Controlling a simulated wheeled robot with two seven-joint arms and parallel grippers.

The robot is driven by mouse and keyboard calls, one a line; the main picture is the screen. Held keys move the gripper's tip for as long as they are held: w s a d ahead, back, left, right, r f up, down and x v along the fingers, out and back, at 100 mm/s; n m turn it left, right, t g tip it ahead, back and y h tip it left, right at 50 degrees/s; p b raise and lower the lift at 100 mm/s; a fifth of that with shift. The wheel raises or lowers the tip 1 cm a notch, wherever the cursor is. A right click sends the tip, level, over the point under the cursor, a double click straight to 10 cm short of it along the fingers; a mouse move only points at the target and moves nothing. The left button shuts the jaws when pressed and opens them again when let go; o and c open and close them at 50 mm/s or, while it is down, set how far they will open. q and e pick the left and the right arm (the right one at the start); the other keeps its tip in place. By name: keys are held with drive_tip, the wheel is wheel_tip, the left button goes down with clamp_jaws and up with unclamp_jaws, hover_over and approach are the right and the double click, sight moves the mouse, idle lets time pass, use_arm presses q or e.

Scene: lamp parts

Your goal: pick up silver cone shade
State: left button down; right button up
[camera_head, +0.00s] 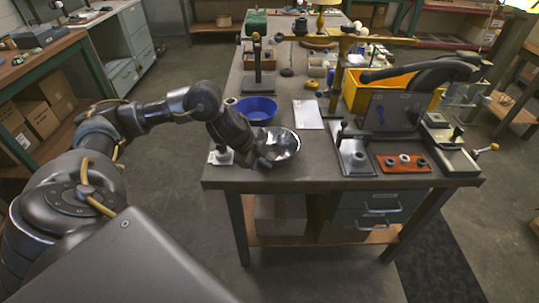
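The silver cone shade (286,145) is a shiny metal bowl shape near the front edge of the workbench, left of centre. My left gripper (264,157) comes in from the left and is at the shade's left side, overlapping its rim in the picture. The fingers are dark and small, so I cannot tell whether they are open or closed on the rim. Part of the shade's left side is hidden behind the gripper. My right gripper is not in view.
A blue bowl (257,110) stands just behind the shade. A small metal-based post (221,155) stands left of my gripper. White paper (307,114), an orange mat (404,164), a grey plate (355,158) and a yellow bin (357,92) lie to the right.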

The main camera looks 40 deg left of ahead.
use_arm(q)
drive_tip(key=shift+r+p, duration=0.25)
drive_tip(key=shift+p, duration=0.1)
wheel_tip(320, 180, up, 3)
drive_tip(key=p, duration=0.3)
drive_tip(key=shift+p, duration=0.35)
drive_tip(key=s+a+r+p, duration=0.3)
drive_tip(key=s+a+r, duration=0.4)
drive_tip(key=a, duration=0.5)
wheel_tip(320, 180, up, 2)
drive_tip(key=shift+r, duration=0.25)
